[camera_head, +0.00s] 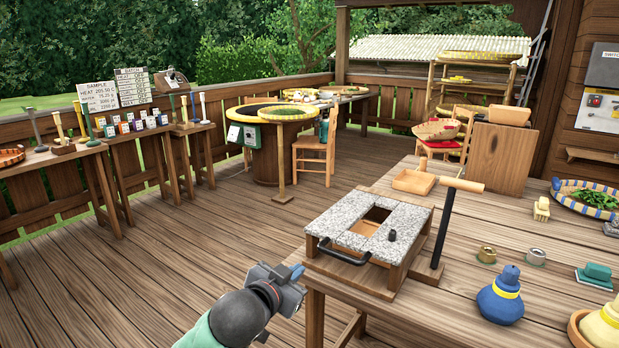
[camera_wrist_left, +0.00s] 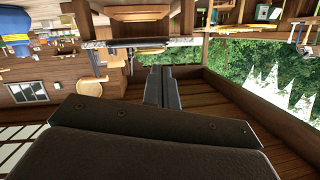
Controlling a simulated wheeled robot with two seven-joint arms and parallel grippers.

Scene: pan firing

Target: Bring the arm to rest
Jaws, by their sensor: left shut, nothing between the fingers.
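My left arm comes in from the bottom of the head view, and its gripper (camera_head: 297,272) is just off the near left corner of the wooden table (camera_head: 420,310). The gripper is shut and holds nothing. In the left wrist view its two fingers (camera_wrist_left: 161,88) lie together, pointing up the picture. The granite-topped box (camera_head: 330,222) with a square opening and a black handle (camera_head: 344,256) stands on the table, just to the right of the gripper. The gripper looks apart from it. My right gripper is not in view.
A T-shaped tool (camera_head: 444,225) stands upright beside the box. A small wooden tray (camera_head: 413,182), metal nuts (camera_head: 487,254), a blue bottle (camera_head: 500,297) and a green-topped block (camera_head: 595,275) are on the table. The deck floor (camera_head: 130,265) left of the gripper is clear.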

